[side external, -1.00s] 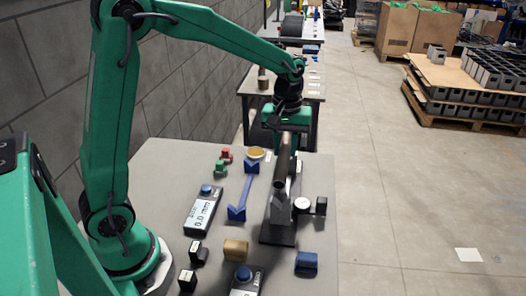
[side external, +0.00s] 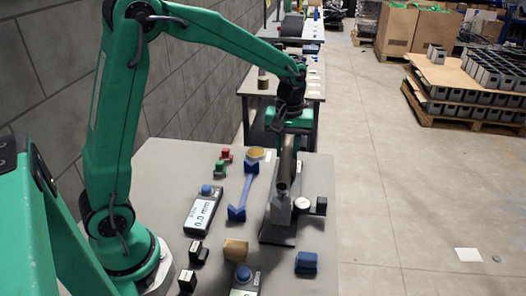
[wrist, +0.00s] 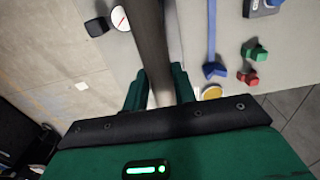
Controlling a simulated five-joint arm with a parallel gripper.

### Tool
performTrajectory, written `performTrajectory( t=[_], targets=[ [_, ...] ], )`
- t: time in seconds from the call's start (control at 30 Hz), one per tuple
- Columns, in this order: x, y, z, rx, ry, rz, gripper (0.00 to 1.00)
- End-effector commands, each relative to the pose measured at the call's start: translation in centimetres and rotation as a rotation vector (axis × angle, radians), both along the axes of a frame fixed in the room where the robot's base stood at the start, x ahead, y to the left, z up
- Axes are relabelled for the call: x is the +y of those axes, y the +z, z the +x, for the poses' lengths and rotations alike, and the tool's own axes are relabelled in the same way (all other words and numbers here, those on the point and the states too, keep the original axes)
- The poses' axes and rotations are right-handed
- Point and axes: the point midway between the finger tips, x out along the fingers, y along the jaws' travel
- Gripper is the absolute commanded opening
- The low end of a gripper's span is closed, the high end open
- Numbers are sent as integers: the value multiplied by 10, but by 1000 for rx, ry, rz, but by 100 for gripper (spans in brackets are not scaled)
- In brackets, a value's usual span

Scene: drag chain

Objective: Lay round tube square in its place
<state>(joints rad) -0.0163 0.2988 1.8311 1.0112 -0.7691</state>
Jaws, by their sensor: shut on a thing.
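A brown-grey round tube (side external: 286,166) is held lengthwise above a dark fixture (side external: 277,234) with a grey V-shaped block (side external: 280,210). The tube's near open end is just above that block; I cannot tell whether it touches. My gripper (side external: 289,142) is shut on the tube toward its far end. In the wrist view my gripper (wrist: 159,88) has one green finger on each side of the tube (wrist: 151,45). The tube hides much of the fixture's far part. A dial gauge (side external: 303,203) stands at the fixture's right side.
To the left lie a blue bar with V-shaped ends (side external: 244,192), a display box (side external: 203,211), and red (side external: 226,154) and green (side external: 220,167) pieces. A tan block (side external: 235,250) and a blue block (side external: 307,262) sit in front. The table's right edge is near the gauge.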

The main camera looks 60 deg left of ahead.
Motion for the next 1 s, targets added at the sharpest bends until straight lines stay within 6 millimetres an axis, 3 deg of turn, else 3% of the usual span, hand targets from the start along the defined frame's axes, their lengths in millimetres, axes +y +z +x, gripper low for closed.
performTrajectory(
  t=[0.5, 1.0],
  targets=[
    [0, -33, 0, 1, 0, 0, 0],
    [0, -38, 0, -1, 0, 0, 0]
  ],
)
